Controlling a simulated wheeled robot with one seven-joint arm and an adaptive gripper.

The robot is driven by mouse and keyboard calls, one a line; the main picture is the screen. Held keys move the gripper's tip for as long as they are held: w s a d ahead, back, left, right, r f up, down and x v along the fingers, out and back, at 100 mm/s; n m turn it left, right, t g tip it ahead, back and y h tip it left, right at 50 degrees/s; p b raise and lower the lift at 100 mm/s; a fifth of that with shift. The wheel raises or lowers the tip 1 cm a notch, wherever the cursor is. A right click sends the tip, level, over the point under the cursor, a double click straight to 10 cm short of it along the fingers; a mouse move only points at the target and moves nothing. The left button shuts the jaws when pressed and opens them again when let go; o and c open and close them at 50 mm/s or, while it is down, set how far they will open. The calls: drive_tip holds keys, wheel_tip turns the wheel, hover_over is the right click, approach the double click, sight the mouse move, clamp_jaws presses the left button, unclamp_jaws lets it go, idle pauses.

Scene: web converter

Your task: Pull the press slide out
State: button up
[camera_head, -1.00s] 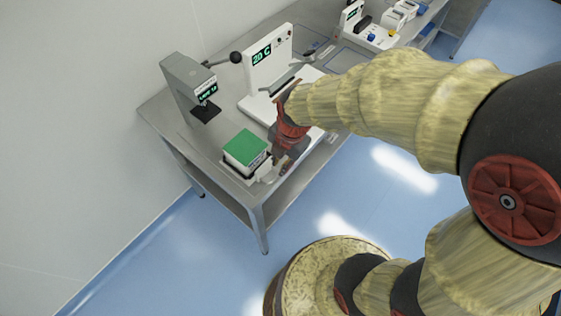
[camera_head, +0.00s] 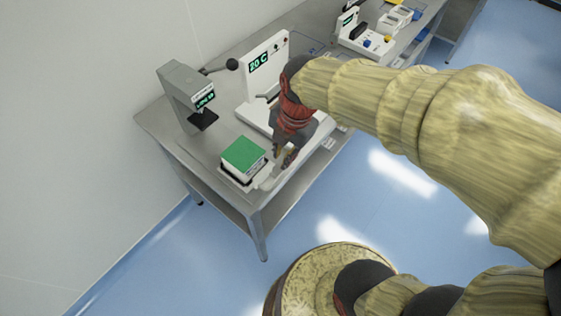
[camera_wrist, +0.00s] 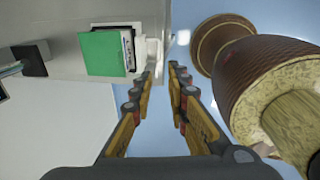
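The press (camera_head: 185,90) is a grey upright frame with a lit display and a black pressing head (camera_head: 203,120). Its slide (camera_head: 236,181) lies in front of it at the table's front edge, carrying a green-topped white block (camera_head: 244,154). A pale handle part (camera_head: 265,178) sticks out at the slide's right end; the wrist view also shows this handle (camera_wrist: 153,48). My gripper (camera_head: 284,156) is just right of the slide, pointing down. In the wrist view its fingers (camera_wrist: 161,72) are apart with nothing between them, tips close to the handle; contact cannot be told.
A white device with a "20 C" display (camera_head: 268,66) stands right of the press, partly behind my gripper. Another white device (camera_head: 366,38) and small trays (camera_head: 394,20) are farther back. A wall borders the left. Blue floor (camera_head: 150,255) is open in front of the table (camera_head: 215,199).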

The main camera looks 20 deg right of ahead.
drive_tip(key=shift+s+d+r, duration=0.1)
drive_tip(key=shift+r, duration=0.6)
drive_tip(key=shift+s+d+r, duration=0.1)
drive_tip(key=shift+r, duration=0.55)
drive_tip(key=s+d+r+m+t+b, duration=0.1)
drive_tip(key=s+m, duration=0.3)
drive_tip(key=m, duration=0.8)
drive_tip(key=s+d+r+m+t+h+b, duration=0.1)
drive_tip(key=s+d+r+m+t, duration=0.2)
drive_tip(key=m, duration=1)
drive_tip(key=shift+s+d+r, duration=0.5)
drive_tip(key=shift+s+d, duration=0.2)
drive_tip(key=shift+d, duration=0.05)
